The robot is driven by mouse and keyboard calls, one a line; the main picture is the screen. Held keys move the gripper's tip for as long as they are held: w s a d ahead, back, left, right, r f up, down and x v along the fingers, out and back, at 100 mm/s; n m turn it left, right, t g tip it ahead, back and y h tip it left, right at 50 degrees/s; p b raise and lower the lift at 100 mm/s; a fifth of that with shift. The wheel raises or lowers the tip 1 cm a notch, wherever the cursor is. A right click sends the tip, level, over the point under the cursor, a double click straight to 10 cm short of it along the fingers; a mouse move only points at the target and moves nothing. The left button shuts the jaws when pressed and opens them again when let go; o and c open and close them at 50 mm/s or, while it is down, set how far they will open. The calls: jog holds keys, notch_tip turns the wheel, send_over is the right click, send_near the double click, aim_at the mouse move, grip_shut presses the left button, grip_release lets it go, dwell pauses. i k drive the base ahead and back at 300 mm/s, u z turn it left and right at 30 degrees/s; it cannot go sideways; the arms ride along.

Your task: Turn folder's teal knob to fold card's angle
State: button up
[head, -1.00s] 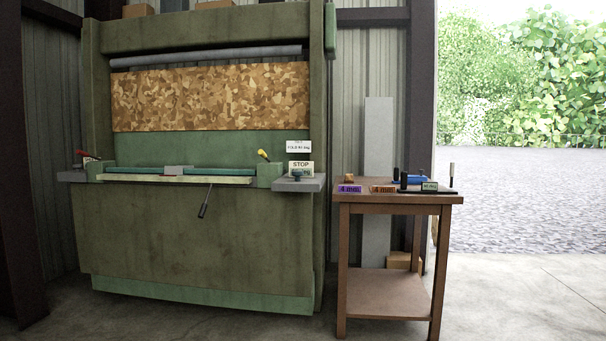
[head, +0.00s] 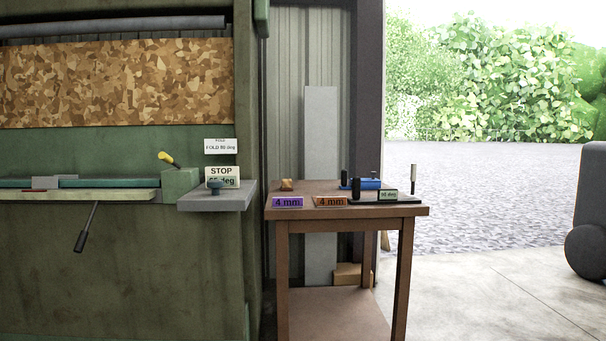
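The folder (head: 210,260) is a large green machine on the left. Its teal-blue knob (head: 215,187) stands on a grey shelf (head: 217,202) at the machine's right side. Behind the knob is a STOP sign with a green readout (head: 222,177); the knob covers part of it, and it seems to read about 55 deg. Above it, a white fold card (head: 221,146) seems to read "FOLD 90 deg", but the small print is blurred. My gripper is not in view.
A wooden table (head: 410,211) right of the folder holds purple (head: 287,202) and orange (head: 331,202) "4 mm" labels, a blue tool (head: 366,184) and a small green readout (head: 388,195). A yellow-handled lever (head: 168,159) and a dark hanging handle (head: 84,232) are on the folder. Open floor lies at right.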

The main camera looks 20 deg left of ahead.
aim_at(215, 184)
jog(key=z, duration=0.15)
jog(key=i, duration=1.7)
jog(key=u, duration=1.2)
jog(key=i, duration=0.85)
jog(key=u, duration=0.95)
